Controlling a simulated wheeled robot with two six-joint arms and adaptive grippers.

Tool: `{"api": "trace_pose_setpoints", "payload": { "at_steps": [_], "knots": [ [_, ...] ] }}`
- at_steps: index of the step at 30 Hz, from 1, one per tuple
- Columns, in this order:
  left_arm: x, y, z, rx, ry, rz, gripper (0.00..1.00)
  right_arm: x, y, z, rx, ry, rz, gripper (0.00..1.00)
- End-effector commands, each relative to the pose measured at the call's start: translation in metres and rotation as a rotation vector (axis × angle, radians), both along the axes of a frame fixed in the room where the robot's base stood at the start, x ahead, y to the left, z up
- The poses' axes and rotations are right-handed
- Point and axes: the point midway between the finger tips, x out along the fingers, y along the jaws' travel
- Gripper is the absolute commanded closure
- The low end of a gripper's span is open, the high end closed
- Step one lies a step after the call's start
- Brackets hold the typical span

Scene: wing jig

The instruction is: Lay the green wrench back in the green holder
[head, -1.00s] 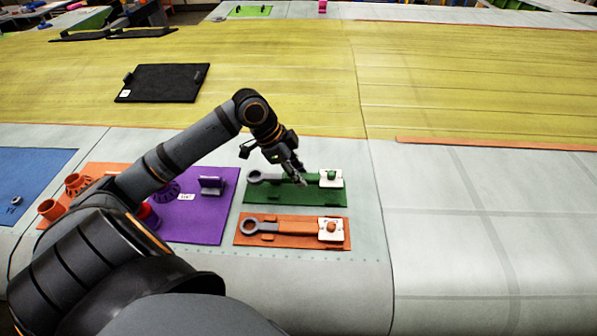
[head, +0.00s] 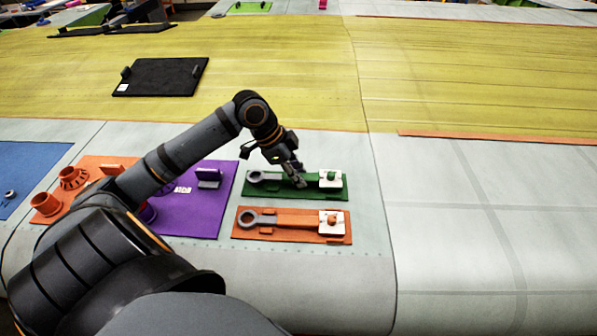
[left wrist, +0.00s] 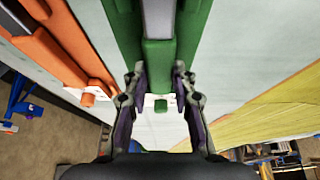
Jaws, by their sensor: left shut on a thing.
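The green wrench, with its grey ring end (head: 254,177) and grey shaft, lies along the green holder (head: 325,191) in the head view. My left gripper (head: 299,183) is over the middle of the holder, its fingers low around the wrench's handle. In the left wrist view, my left gripper (left wrist: 160,80) has one finger on each side of the green handle (left wrist: 159,55) and is shut on it. The wrench looks lined up with the holder. Whether it touches the holder's bottom is hidden. My right gripper is not in view.
An orange holder (head: 290,233) with a similar grey-ended wrench lies just in front of the green one. A white block (head: 330,179) with a green knob sits at the holder's right end. The panel to the right is clear.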

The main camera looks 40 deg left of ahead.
Motion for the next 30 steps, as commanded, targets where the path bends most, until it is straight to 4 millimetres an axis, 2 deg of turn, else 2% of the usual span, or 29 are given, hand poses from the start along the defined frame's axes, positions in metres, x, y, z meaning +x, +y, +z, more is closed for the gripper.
{"api": "trace_pose_setpoints", "payload": {
  "at_steps": [22, 23, 28, 30],
  "knots": [
    [0.0, 0.0, -0.012, -0.002, 0.0, 0.0, 1.0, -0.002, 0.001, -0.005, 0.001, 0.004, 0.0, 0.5],
    [0.0, 0.0, -0.012, -0.002, 0.0, 0.0, 0.73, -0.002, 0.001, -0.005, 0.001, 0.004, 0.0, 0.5],
    [0.0, 0.0, -0.013, -0.002, 0.001, 0.0, 0.5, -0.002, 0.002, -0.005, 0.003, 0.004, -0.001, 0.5],
    [0.0, 0.0, -0.013, -0.002, 0.001, 0.0, 0.48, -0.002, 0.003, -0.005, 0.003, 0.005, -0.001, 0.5]
  ]
}}
